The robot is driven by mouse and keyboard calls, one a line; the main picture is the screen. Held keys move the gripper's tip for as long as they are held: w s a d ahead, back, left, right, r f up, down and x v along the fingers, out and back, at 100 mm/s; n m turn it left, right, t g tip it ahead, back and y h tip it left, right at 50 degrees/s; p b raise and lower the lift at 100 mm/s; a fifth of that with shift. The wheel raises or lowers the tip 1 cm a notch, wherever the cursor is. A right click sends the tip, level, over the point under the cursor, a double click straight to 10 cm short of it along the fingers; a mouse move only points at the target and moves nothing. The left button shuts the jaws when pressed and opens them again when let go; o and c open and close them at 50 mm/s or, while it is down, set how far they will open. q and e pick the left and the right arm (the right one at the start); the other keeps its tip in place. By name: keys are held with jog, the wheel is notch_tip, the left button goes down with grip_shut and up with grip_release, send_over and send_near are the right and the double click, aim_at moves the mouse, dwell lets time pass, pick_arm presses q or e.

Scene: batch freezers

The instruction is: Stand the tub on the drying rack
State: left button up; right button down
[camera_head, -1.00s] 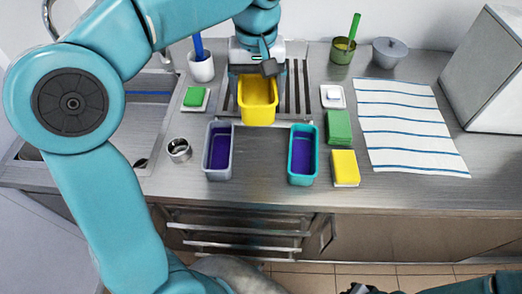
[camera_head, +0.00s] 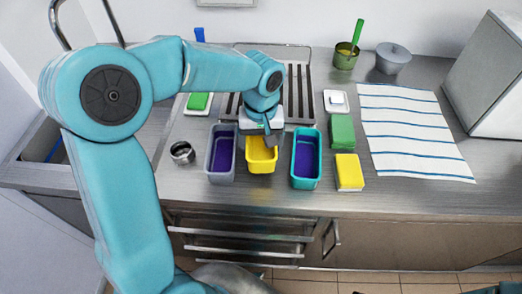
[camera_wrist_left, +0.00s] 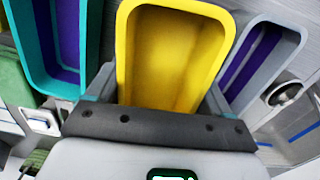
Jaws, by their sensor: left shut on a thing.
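The yellow tub (camera_head: 262,166) is between the grey tub (camera_head: 221,172) and the teal tub (camera_head: 305,183), both with purple insides. My left gripper (camera_head: 264,136) is shut on the yellow tub's rear side. In the left wrist view the fingers (camera_wrist_left: 158,98) close around the yellow tub (camera_wrist_left: 170,45). It looks upright; I cannot tell whether it touches the counter. The drying rack (camera_head: 300,88), with dark slats, lies behind, partly hidden by my left arm. My right gripper is out of view.
A steel cup (camera_head: 182,153) stands left of the grey tub. Green (camera_head: 342,132) and yellow (camera_head: 349,172) blocks sit right of the teal tub. A striped towel (camera_head: 412,130) lies further right. The sink (camera_head: 50,145) is at left. Neighbouring tubs leave narrow gaps.

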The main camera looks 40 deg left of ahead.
aim_at(261, 150)
pick_arm(q)
notch_tip(261, 150, down, 4)
jog(key=shift+w+r, duration=0.1)
jog(key=o, duration=0.9)
jog(key=shift+o, duration=0.2)
